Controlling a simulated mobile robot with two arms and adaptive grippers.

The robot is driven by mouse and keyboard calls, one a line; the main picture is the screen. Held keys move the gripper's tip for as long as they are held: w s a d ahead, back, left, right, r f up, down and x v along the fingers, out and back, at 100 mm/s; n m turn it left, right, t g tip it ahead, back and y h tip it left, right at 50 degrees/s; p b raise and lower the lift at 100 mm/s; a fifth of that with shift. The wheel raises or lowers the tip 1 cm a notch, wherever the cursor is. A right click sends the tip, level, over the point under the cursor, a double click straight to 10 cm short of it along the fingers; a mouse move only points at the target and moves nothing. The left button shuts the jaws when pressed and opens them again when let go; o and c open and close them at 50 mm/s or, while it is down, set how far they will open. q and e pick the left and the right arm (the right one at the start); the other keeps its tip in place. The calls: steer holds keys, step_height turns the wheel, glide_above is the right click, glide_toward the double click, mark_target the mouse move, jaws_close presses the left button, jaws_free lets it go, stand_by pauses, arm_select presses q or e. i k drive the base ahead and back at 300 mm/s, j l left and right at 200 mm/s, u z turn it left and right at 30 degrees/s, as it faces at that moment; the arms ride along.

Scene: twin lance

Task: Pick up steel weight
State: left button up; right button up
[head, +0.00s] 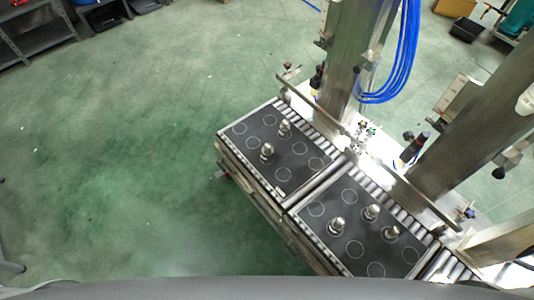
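Several steel weights stand on two dark hob panels. On the left hob (250,127) there is one steel weight near the back (284,127) and another steel weight nearer the front (267,152). On the right hob (349,187) there are three: a left steel weight (337,225), a back steel weight (371,212) and a right steel weight (391,233). They look shiny, with a narrow top on a wider body. All appear upright. Neither of my grippers shows in the head view.
The hobs lie on a roller conveyor (369,179) with a rail behind. Steel columns (357,55) and blue hoses (406,50) rise behind it. The green floor (120,150) to the left is clear. Grey shelving (38,38) stands at the far left.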

mark_target(267, 151)
steer(key=z, duration=0.15)
steer(key=i+j+z, duration=0.15)
steer(key=j+z, duration=0.15)
steer(key=i+j+z, duration=0.15)
steer(key=j+z, duration=0.15)
steer(key=i+j+z, duration=0.1)
steer(key=j+z, duration=0.15)
steer(key=j, duration=0.1)
